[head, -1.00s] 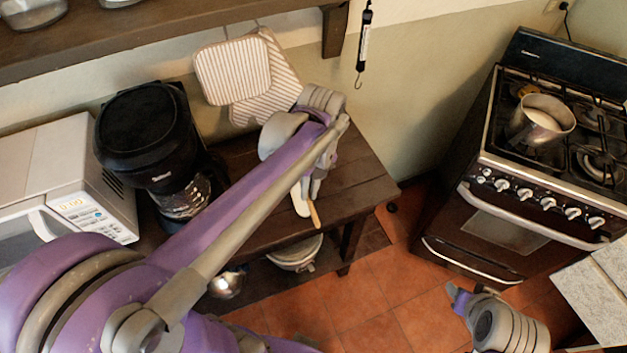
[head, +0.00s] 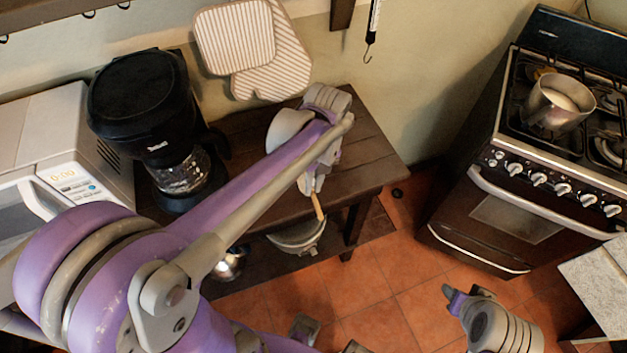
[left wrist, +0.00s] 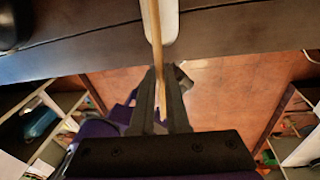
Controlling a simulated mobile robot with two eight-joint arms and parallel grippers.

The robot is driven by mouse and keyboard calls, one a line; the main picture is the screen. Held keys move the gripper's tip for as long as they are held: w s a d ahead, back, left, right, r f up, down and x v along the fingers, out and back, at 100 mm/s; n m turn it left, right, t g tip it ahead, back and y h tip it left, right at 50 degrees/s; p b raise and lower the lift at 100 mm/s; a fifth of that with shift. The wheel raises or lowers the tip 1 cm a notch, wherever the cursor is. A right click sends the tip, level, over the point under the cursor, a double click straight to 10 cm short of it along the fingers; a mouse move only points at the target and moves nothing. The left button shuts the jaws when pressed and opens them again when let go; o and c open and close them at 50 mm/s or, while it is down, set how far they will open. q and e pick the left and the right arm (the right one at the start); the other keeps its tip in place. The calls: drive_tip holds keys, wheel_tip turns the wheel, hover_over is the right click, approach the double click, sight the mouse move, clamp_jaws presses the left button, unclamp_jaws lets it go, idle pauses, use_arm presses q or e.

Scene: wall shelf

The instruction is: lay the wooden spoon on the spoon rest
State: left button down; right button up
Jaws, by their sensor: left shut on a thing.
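My left gripper (head: 316,185) is shut on the wooden spoon (head: 318,207) at the front edge of the brown wooden table. In the left wrist view, the spoon (left wrist: 152,22) runs up from between the dark fingers (left wrist: 160,105) of this gripper. The white spoon rest (left wrist: 170,22) lies on the table there, with the spoon passing in front of it. I cannot tell whether they touch. In the head view my left arm and hand hide most of the rest. My right gripper (head: 455,295) is low at the right over the floor; its jaws are unclear.
A black coffee maker (head: 150,130) and a white microwave (head: 60,150) stand left of the gripper. Striped pot holders (head: 235,45) hang on the wall behind. A pot (head: 303,237) sits on the lower shelf. A stove with a saucepan (head: 556,103) stands right. The table's right end is clear.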

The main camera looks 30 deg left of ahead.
use_arm(q)
drive_tip(key=shift+f+b, duration=0.55)
drive_tip(key=shift+f, duration=0.3)
use_arm(e)
drive_tip(key=shift+s+f, duration=0.2)
drive_tip(key=shift+f, duration=0.5)
use_arm(q)
drive_tip(key=c, duration=0.8)
unclamp_jaws()
drive_tip(key=shift+c, duration=0.2)
drive_tip(key=shift+r, duration=0.15)
use_arm(e)
drive_tip(key=shift+r, duration=0.1)
use_arm(q)
drive_tip(key=shift+w+r+p, duration=0.1)
drive_tip(key=shift+r+p, duration=2.1)
drive_tip(key=shift+r, duration=1.7)
use_arm(e)
wheel_tip(320, 180, up, 6)
drive_tip(key=w, duration=0.2)
drive_tip(key=shift+w, duration=0.2)
drive_tip(key=shift+s, duration=0.1)
